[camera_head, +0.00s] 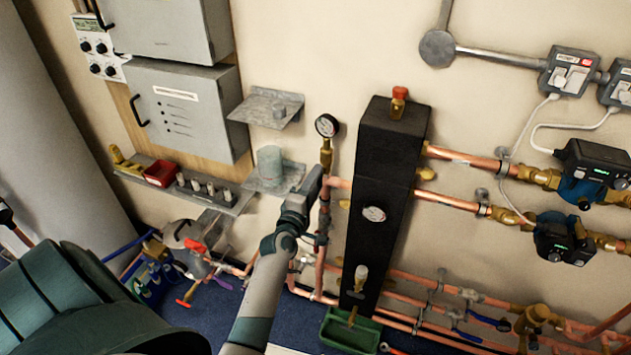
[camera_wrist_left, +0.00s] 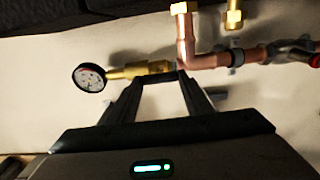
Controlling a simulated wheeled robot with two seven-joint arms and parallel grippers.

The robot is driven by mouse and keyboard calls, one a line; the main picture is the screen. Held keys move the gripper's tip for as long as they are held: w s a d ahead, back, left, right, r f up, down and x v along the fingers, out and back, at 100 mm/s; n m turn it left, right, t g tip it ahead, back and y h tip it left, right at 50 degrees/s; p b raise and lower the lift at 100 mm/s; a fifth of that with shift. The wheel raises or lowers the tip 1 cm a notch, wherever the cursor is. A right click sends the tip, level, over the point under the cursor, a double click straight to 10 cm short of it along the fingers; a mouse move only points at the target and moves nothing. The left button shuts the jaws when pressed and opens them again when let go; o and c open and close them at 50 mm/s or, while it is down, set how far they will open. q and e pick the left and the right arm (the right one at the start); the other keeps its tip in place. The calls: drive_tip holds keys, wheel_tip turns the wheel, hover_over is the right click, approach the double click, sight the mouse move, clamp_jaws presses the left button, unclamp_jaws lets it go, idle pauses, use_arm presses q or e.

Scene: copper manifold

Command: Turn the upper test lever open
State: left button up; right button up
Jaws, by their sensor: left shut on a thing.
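My left gripper (camera_head: 317,178) reaches up from the bottom of the head view to the pipework just below a round gauge (camera_head: 327,125) on a brass fitting (camera_head: 326,157). In the left wrist view my left gripper's fingers (camera_wrist_left: 168,78) close in at the end of the brass fitting (camera_wrist_left: 140,70) that carries the gauge (camera_wrist_left: 89,77). The gripper is shut on a small part there, seemingly the upper test lever. The lever itself is hidden by the fingers, so I cannot tell its angle. My right gripper is in neither view.
A copper elbow (camera_wrist_left: 188,50) runs close beside the fingers. A tall black block (camera_head: 390,160) stands just right of the gripper. A grey wall shelf (camera_head: 268,107) and a grey cup (camera_head: 270,165) are to its left. Pumps (camera_head: 590,172) hang at the far right.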

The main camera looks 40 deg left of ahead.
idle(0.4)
use_arm(q)
drive_tip(key=o, duration=1.1)
drive_tip(key=shift+c, duration=0.2)
drive_tip(key=p+v, duration=0.2)
drive_tip(key=v, duration=1.5)
drive_tip(key=shift+s+d, duration=0.15)
drive_tip(key=shift+f, duration=0.1)
